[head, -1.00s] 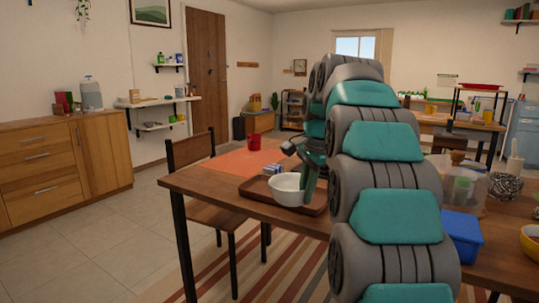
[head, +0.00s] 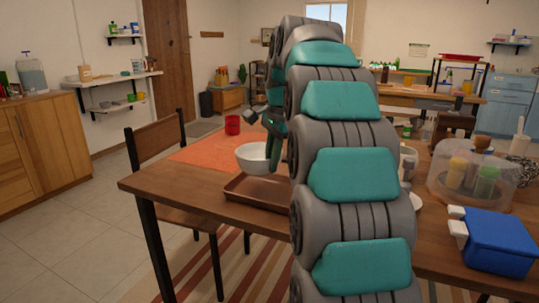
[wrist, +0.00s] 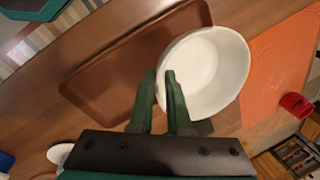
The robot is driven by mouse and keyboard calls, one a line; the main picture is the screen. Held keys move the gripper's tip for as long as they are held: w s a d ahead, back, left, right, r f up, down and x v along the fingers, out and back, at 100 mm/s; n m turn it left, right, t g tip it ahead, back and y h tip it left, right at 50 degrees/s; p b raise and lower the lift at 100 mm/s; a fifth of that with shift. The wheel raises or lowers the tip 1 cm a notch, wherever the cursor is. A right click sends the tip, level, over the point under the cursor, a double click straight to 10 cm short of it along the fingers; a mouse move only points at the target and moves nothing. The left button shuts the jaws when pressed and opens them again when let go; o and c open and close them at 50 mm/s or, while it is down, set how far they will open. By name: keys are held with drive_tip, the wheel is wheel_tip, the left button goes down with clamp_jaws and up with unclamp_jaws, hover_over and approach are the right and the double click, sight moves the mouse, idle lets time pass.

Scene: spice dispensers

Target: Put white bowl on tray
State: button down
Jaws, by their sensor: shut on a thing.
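The white bowl (head: 251,158) is held by its rim in my gripper (wrist: 161,76). It looks empty in the wrist view (wrist: 203,72), with one finger inside the rim and one outside. The brown rectangular tray (head: 243,203) lies on the wooden table, and it also shows in the wrist view (wrist: 118,62). The bowl appears raised over the far side of the tray and overlaps the tray's edge in the wrist view. Its exact height is unclear. My arm hides the tray's right part in the head view.
An orange mat (head: 205,146) and a red cup (head: 232,125) lie beyond the bowl. A blue box (head: 497,245) and a clear dome (head: 470,180) over jars stand to the right. A chair (head: 160,150) stands at the table's left side.

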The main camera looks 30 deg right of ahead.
drive_tip(key=shift+f+b, duration=1)
drive_tip(key=shift+f, duration=1.75)
drive_tip(key=shift+f, duration=0.55)
drive_tip(key=c, duration=0.8)
unclamp_jaws()
drive_tip(key=shift+r, duration=0.15)
drive_tip(key=v, duration=0.7)
drive_tip(key=shift+r+b, duration=0.2)
drive_tip(key=shift+b, duration=0.1)
drive_tip(key=s+a+f+n, duration=0.1)
drive_tip(key=a, duration=0.1)
drive_tip(key=s+a+f+n, duration=0.1)
drive_tip(key=s+a, duration=0.1)
drive_tip(key=s+a+f+n+g, duration=0.1)
drive_tip(key=a+f, duration=0.1)
drive_tip(key=shift+s+a+f+n, duration=0.1)
drive_tip(key=shift+s+a+n, duration=0.1)
drive_tip(key=shift+s+n, duration=0.15)
drive_tip(key=s+a+f+n+g, duration=0.1)
drive_tip(key=s+a+f+n, duration=0.3)
drive_tip(key=s+f, duration=0.3)
drive_tip(key=s+a+f+n+g, duration=0.1)
drive_tip(key=s+a+f+n, duration=0.2)
drive_tip(key=s, duration=0.9)
drive_tip(key=s+a+f+n+g, duration=0.1)
drive_tip(key=s+a+f+n, duration=0.3)
drive_tip(key=s+f, duration=0.6)
drive_tip(key=shift+s+a+f+n+g, duration=0.15)
drive_tip(key=shift+a+f+n+g, duration=0.2)
drive_tip(key=shift+f+n, duration=0.65)
